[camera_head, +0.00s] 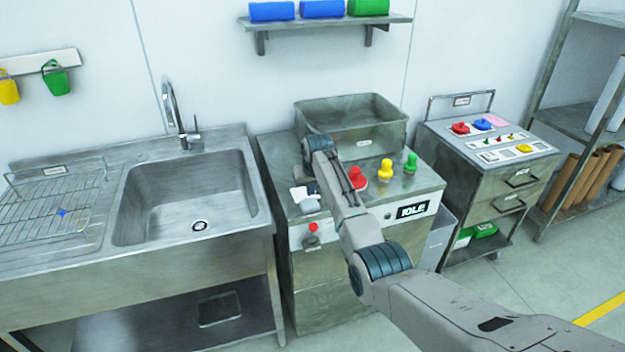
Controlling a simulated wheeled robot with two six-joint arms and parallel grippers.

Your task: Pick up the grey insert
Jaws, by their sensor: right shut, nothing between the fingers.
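I cannot single out a grey insert in this view. Small coloured pieces lie on top of the cart (543,150) at the right, among them a red one (460,128), a blue one (482,124) and a yellow one (524,148); they are too small to make out fully. My right gripper (306,201) is shut and empty over the front left of the steel machine top (415,183). My right arm comes in from the lower right and hides part of the machine. My left gripper is out of view.
The machine carries a steel basin (378,105), red (358,179), yellow (385,170) and green (410,162) knobs, and a display reading IDLE (411,210). A sink (188,205) and wire rack (45,215) stand left. A shelf unit (575,118) stands far right. Floor shows at lower right.

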